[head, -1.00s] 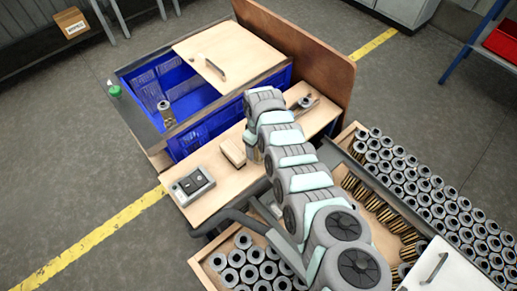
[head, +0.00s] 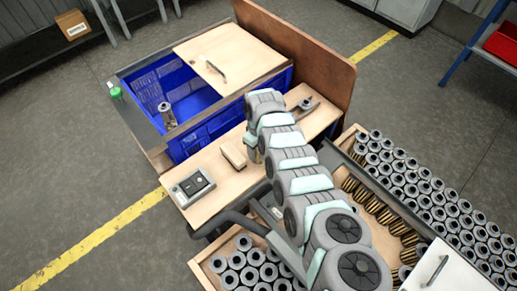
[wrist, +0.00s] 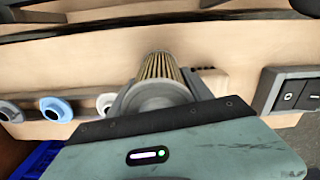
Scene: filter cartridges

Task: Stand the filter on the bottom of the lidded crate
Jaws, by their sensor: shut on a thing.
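In the wrist view my gripper (wrist: 163,88) is shut on a filter (wrist: 158,66) with yellowish pleats and a grey end, its dark fingers on either side. The lidded crate (head: 205,133) is blue and stands at the upper left of the head view. Its wooden lid (head: 232,52) covers the right part, and the left part is open. In the head view my arm hides the held filter and most of the gripper, which is over the bench in front of the crate. A corner of blue shows at the wrist view's lower left (wrist: 38,158).
A metal cylinder (head: 167,115) stands at the crate's front left. The wooden bench (head: 215,205) carries a switch box (head: 192,187), a wooden block (head: 233,156) and a holder (head: 305,103). A brown board (head: 300,58) rises on the right. Many filters fill trays (head: 425,185).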

